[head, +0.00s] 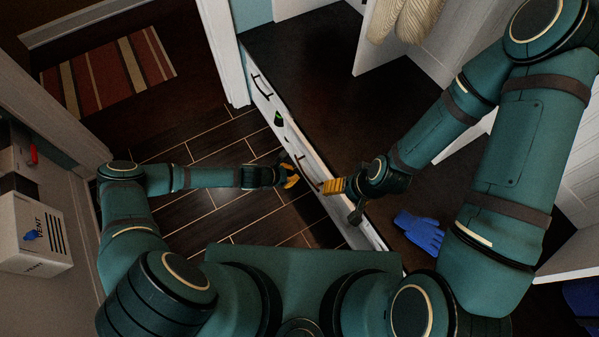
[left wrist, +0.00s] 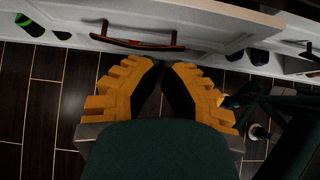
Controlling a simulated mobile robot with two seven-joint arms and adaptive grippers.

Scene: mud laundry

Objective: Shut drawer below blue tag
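A white drawer unit (head: 297,145) runs diagonally across the middle of the head view, with dark bar handles. In the left wrist view a drawer front (left wrist: 205,22) with a reddish-brown handle (left wrist: 137,43) lies just beyond my left fingertips. A dark blue oval mark (left wrist: 259,57) shows at right there; I cannot tell whether it is the tag.
A dark top or bench surface (head: 325,70) lies behind the drawer fronts. A blue glove (head: 420,232) lies at right. A striped rug (head: 108,72) is at upper left, and a white vent box (head: 35,232) is on the left. The tiled floor (head: 200,210) by the drawers is clear.

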